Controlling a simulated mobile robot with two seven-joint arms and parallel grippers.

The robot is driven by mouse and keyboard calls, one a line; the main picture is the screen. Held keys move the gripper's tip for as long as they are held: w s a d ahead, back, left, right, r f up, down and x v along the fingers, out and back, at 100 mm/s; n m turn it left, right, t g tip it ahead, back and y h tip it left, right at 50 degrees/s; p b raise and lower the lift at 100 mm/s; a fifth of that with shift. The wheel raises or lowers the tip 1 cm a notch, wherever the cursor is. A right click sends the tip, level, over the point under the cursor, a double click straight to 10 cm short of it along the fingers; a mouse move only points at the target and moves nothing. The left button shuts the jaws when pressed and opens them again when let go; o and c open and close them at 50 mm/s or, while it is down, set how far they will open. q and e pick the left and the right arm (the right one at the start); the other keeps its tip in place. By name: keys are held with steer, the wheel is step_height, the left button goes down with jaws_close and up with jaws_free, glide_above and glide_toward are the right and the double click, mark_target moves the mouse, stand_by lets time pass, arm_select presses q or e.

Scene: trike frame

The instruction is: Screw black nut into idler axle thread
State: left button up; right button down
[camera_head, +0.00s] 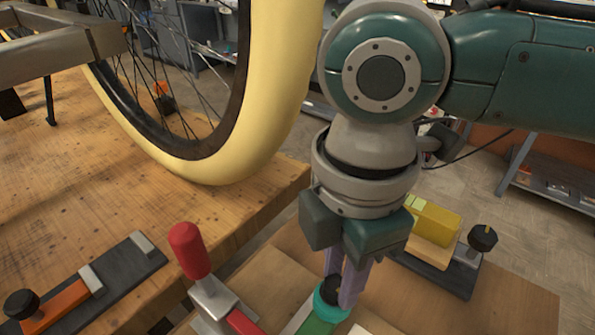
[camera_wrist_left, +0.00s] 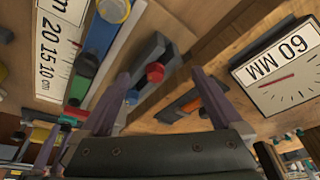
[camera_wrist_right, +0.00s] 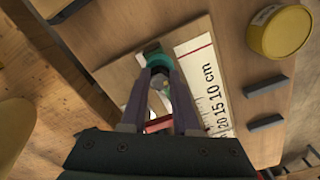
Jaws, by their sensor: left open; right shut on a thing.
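My right gripper (camera_head: 345,285) points down over the small bench, its purple fingers shut on a small black part, which looks like the black nut (camera_head: 331,289). The nut sits at a teal ring (camera_head: 323,309) on top of a green part, probably the idler axle holder. The axle thread is hidden by the fingers and nut, so I cannot tell how far they are engaged. The right wrist view shows the fingertips (camera_wrist_right: 160,76) at the teal ring (camera_wrist_right: 154,50). My left gripper (camera_wrist_left: 162,78) is open and empty, away from the nut; the head view does not show it.
A toggle clamp with a red handle (camera_head: 189,251) stands left of the green part. A yellow block (camera_head: 434,224) on a dark fixture is to the right. A cream-tyred wheel (camera_head: 282,75) stands behind. An orange-and-grey fixture (camera_head: 125,267) lies on the left table.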

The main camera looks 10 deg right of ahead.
steer(key=m, duration=0.5)
steer(key=shift+s+a+m, duration=0.1)
steer(key=shift+s+m, duration=0.1)
steer(key=shift+m, duration=0.2)
steer(key=m, duration=0.6)
steer(key=c, duration=0.9)
jaws_free()
steer(key=n, duration=0.6)
steer(key=shift+w, duration=0.1)
steer(key=n, duration=0.6)
steer(key=shift+w+f, duration=0.1)
steer(key=shift+c, duration=0.2)
